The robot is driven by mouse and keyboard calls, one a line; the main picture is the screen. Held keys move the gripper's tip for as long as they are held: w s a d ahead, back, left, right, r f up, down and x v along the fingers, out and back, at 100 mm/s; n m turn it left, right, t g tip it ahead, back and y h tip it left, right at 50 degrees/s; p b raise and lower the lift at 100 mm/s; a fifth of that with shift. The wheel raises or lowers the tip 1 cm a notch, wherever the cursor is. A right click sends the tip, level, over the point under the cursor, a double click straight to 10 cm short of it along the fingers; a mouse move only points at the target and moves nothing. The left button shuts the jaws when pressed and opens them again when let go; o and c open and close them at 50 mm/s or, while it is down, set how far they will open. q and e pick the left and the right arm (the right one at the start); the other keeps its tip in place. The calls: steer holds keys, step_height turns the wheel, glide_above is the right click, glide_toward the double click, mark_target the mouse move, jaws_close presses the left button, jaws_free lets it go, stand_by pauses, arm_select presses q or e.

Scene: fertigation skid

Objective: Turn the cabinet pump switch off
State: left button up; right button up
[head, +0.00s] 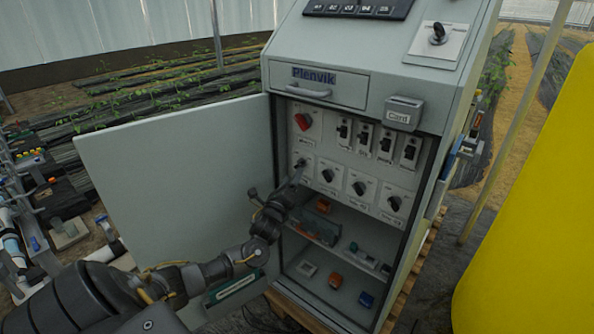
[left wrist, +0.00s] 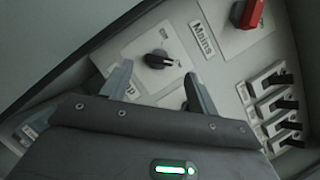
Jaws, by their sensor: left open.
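The open cabinet (head: 350,130) holds a row of black rotary switches on white plates. The leftmost switch (head: 301,162) is partly hidden by my left gripper (head: 297,174). In the left wrist view this black knob (left wrist: 160,59) sits just ahead of the open fingers of my left gripper (left wrist: 158,76), between their lines, with nothing gripped. I cannot tell whether a finger touches it. The other rotary switches (head: 359,188) stand to the right. My right gripper is out of view.
A red mains switch (head: 303,121) sits above the leftmost knob, also in the left wrist view (left wrist: 250,13). Several black breakers (head: 386,141) are beside it. The cabinet door (head: 170,180) stands open at the left. A shelf with small parts (head: 335,235) lies below.

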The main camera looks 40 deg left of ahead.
mark_target(300, 164)
arm_select(q)
steer(key=x, duration=0.5)
steer(key=shift+f, duration=0.1)
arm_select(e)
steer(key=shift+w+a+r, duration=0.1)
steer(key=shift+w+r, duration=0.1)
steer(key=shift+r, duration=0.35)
arm_select(q)
steer(key=c, duration=1)
